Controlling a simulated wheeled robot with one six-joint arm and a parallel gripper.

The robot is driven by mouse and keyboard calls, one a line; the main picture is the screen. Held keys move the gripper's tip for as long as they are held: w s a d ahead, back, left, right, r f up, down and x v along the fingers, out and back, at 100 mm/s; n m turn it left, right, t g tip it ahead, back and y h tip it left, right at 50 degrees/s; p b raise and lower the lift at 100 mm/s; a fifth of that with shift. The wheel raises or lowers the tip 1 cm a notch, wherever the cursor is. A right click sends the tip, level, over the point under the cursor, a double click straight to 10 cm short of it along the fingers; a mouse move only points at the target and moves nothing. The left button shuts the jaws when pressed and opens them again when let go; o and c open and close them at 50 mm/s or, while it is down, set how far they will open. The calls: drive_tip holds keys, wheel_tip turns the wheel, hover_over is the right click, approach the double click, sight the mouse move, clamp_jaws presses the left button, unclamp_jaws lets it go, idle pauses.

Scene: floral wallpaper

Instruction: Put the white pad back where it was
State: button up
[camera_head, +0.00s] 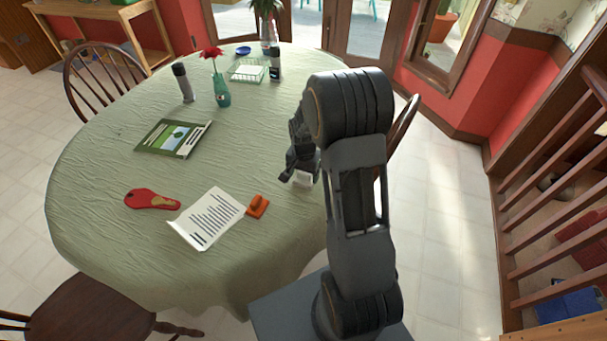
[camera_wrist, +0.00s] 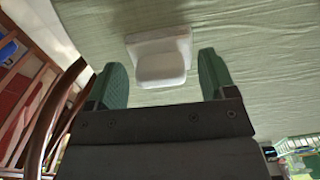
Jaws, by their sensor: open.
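The white pad (camera_wrist: 160,58) lies on the green tablecloth. It has a flat back plate and a raised block, and in the wrist view it sits ahead of and between my fingers. It also shows in the head view (camera_head: 302,179) near the table's right edge, partly hidden by my gripper. My gripper (camera_wrist: 165,85) is open. In the wrist view, gaps show between the pad and both fingers. In the head view my gripper (camera_head: 297,175) is right over the pad, and I cannot tell its exact height.
An orange pad (camera_head: 258,206) lies beside a printed sheet (camera_head: 208,218). A red paddle-shaped thing (camera_head: 151,199), a green booklet (camera_head: 174,138), a dark bottle (camera_head: 184,83) and a flower vase (camera_head: 222,92) stand or lie farther left. A chair (camera_head: 404,132) is close behind my arm.

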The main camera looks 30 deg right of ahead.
wheel_tip(320, 180, up, 11)
drive_tip(key=s+a+r+n+t, duration=0.1)
drive_tip(key=s+a+r+n, duration=0.2)
drive_tip(key=s, duration=0.5)
drive_tip(key=s+a+r+n+t, duration=0.2)
drive_tip(key=s+a+r+n, duration=0.1)
drive_tip(key=s+a+n, duration=0.3)
drive_tip(key=shift+s+a+r, duration=0.3)
drive_tip(key=shift+s+r, duration=0.05)
drive_tip(key=shift+s, duration=0.65)
drive_tip(key=shift+n+t, duration=0.3)
wheel_tip(320, 180, up, 4)
drive_tip(key=p, duration=0.4)
drive_tip(key=shift+r, duration=0.15)
